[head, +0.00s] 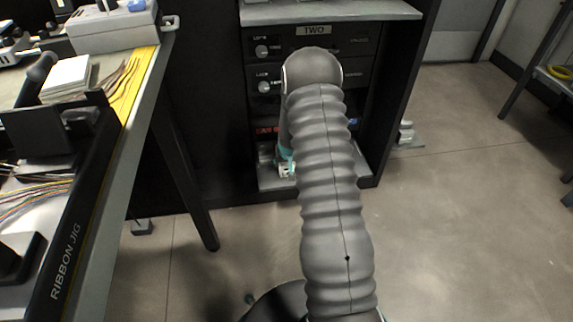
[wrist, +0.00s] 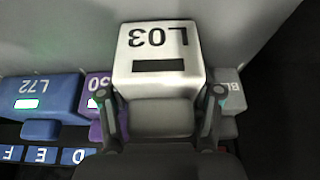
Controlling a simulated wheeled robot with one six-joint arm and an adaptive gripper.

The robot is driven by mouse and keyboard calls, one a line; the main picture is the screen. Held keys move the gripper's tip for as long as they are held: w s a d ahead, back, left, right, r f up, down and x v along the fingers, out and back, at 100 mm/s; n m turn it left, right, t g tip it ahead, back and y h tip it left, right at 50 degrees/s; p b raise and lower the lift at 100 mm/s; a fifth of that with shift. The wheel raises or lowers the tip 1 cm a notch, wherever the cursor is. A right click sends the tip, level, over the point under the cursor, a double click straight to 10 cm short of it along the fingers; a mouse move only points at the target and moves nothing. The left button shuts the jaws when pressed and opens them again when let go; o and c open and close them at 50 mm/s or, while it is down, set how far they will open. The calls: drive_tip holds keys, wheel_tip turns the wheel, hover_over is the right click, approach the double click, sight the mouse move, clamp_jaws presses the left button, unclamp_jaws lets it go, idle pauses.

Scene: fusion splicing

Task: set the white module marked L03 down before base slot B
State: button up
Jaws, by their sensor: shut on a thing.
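The white module marked L03 (wrist: 158,50) is between the two fingers of my gripper (wrist: 160,97) in the wrist view, its label upside down. My gripper is shut on it. Slot letters F, E and D (wrist: 40,154) show on the base strip at the lower left of the wrist view. The letter for slot B is hidden behind my gripper.
A blue module marked L72 (wrist: 40,98) and a purple module (wrist: 98,90) stand left of the white one in the wrist view; a grey module (wrist: 229,92) is at its right. In the head view the dark cabinet (head: 385,100) has a sign TWO (head: 313,30). A workbench (head: 138,130) is at the left.

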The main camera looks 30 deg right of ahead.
drive_tip(key=shift+f, duration=0.15)
drive_tip(key=o, duration=1.3)
